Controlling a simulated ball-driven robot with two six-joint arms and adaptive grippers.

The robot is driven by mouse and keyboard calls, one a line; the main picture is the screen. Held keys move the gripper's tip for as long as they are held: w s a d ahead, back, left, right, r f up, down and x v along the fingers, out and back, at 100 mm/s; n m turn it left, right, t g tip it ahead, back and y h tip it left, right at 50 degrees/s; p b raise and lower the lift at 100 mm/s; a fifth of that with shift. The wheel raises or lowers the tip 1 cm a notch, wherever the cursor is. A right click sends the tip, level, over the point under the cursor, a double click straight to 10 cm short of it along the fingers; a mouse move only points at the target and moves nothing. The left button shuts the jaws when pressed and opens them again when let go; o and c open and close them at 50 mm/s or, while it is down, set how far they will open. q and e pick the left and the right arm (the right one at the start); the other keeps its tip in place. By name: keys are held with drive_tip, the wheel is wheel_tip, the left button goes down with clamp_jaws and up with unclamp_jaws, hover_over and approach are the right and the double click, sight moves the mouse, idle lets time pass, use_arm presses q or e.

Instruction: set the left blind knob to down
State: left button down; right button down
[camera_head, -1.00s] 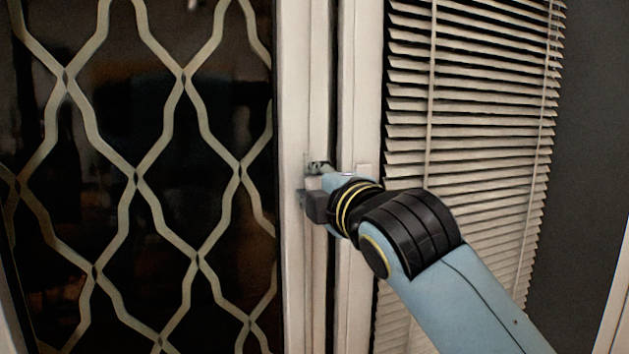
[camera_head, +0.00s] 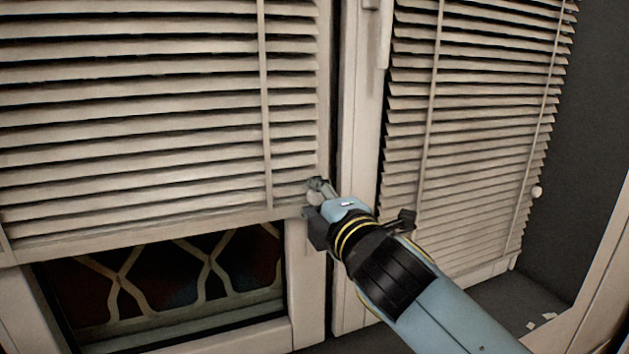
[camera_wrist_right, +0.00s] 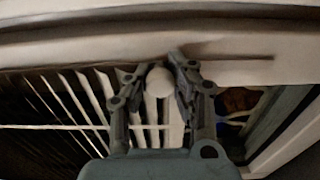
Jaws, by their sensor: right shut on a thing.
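The left blind (camera_head: 150,120) hangs over most of the left window, its bottom edge a little above the window's lower frame. Its pale round knob (camera_head: 314,197) is at the blind's lower right, mostly hidden by my right gripper (camera_head: 315,192). In the right wrist view the white knob (camera_wrist_right: 157,82) sits between the two fingers of my right gripper (camera_wrist_right: 158,85), which is shut on it. My left gripper is in neither view.
A lattice grille (camera_head: 205,270) shows in the gap under the left blind. The right blind (camera_head: 480,120) hangs beside it, with a small white knob (camera_head: 537,192) at its right edge. A window handle (camera_head: 384,40) is above on the frame.

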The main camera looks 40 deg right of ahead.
wheel_tip(320, 180, down, 10)
drive_tip(key=b, duration=0.6)
drive_tip(key=shift+b, duration=0.4)
drive_tip(key=shift+s+f, duration=0.15)
drive_tip(key=shift+f, duration=0.05)
drive_tip(key=c, duration=1.4)
unclamp_jaws()
drive_tip(key=o, duration=0.3)
drive_tip(key=shift+r, duration=0.15)
drive_tip(key=shift+s, duration=0.1)
drive_tip(key=v, duration=1.1)
drive_tip(key=shift+s+a, duration=0.2)
drive_tip(key=shift+s, duration=0.2)
